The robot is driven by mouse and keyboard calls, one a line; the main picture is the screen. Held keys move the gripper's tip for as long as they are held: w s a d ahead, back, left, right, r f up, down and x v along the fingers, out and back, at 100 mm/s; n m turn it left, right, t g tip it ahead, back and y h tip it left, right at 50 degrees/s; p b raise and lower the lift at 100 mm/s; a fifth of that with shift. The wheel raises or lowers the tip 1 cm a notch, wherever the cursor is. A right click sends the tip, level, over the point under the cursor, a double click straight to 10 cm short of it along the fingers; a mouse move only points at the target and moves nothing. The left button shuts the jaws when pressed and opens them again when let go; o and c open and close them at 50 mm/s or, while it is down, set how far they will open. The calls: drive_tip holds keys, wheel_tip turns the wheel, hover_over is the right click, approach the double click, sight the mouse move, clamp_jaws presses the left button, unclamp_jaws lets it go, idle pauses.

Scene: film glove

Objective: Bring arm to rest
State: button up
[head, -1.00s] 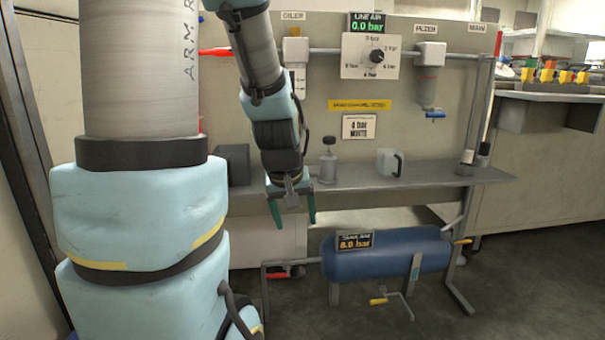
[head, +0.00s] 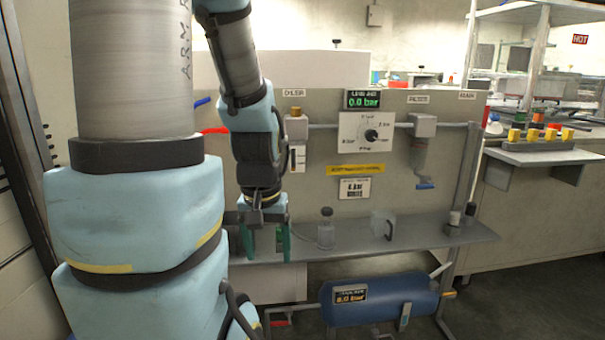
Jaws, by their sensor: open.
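My gripper (head: 268,247) hangs below my arm in the head view, at the left part of the bench shelf. Its two green fingers point down and stand apart. It is open, and I see nothing between the fingers. My arm's links fill the left side of the picture and hide part of the panel behind.
A grey shelf (head: 440,240) carries a small bottle (head: 326,232) and a clear jug (head: 383,226). Above are a dial plate (head: 367,139) and a filter unit (head: 423,135). A blue tank (head: 380,300) lies below. Open floor (head: 530,290) lies to the right.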

wheel_tip(320, 180, up, 17)
drive_tip(key=p, duration=1.4)
drive_tip(key=shift+f, duration=0.2)
